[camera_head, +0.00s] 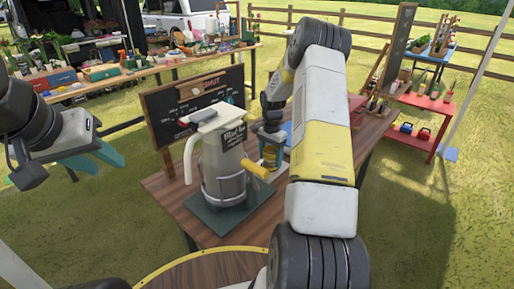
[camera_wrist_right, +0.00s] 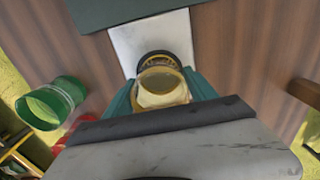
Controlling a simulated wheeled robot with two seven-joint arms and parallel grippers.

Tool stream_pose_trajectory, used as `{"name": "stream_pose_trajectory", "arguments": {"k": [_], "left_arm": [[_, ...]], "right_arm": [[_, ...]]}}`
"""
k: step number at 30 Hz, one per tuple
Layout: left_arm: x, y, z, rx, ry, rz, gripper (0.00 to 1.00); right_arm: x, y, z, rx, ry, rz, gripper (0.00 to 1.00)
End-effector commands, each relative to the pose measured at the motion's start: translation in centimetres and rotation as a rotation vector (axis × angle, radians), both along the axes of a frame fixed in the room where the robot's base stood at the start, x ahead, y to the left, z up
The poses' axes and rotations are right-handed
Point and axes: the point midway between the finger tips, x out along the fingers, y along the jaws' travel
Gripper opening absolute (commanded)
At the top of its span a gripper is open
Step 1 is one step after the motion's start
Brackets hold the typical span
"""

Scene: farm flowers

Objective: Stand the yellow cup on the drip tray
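The yellow cup (camera_wrist_right: 163,88) is between the two teal fingers of my right gripper (camera_wrist_right: 160,95) in the right wrist view; I look down into its open top. The fingers press on its sides. In the head view the right gripper (camera_head: 270,152) is beside the dispenser's right side, partly hidden by my arm. A pale grey plate (camera_wrist_right: 150,32), which looks like the drip tray, lies on the wood beyond the cup. A dark ring with light marks shows at the cup's far side; I cannot tell whether they touch. My left gripper (camera_head: 98,160) is empty, fingers apart, off the table's left.
A tall grey dispenser (camera_head: 222,165) with a yellow tap stands on a dark green mat (camera_head: 208,219). A chalkboard (camera_head: 165,110) stands behind it. A green cup-like container (camera_wrist_right: 50,103) is left of the gripper. The wooden table's front left is clear.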

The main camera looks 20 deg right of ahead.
Motion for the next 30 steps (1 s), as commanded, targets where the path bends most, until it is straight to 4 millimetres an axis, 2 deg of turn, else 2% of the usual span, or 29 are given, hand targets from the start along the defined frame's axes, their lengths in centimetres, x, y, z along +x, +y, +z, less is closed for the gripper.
{"name": "stream_pose_trajectory", "arguments": {"k": [10, 14, 17, 24, 30], "left_arm": [[0.0, 0.0, 0.0, 0.0, 0.0, 0.0, 0.36], [0.0, 0.0, 0.0, 0.0, 0.0, 0.0, 0.36], [0.0, 0.0, 0.0, 0.0, 0.0, 0.0, 0.36], [0.0, 0.0, 0.0, 0.0, 0.0, 0.0, 0.36], [0.0, 0.0, 0.0, 0.0, 0.0, 0.0, 0.36]], "right_arm": [[0.0, 0.0, 0.1, 0.0, 0.0, 0.0, 0.78], [0.0, 0.0, 0.9, -0.001, -0.002, -0.001, 0.78], [0.1, 0.0, 2.5, -0.002, -0.005, -0.001, 0.78], [0.1, -0.1, 7.7, -0.003, -0.005, -0.002, 0.78], [0.1, 0.0, 11.0, -0.002, -0.003, 0.0, 0.78]]}}
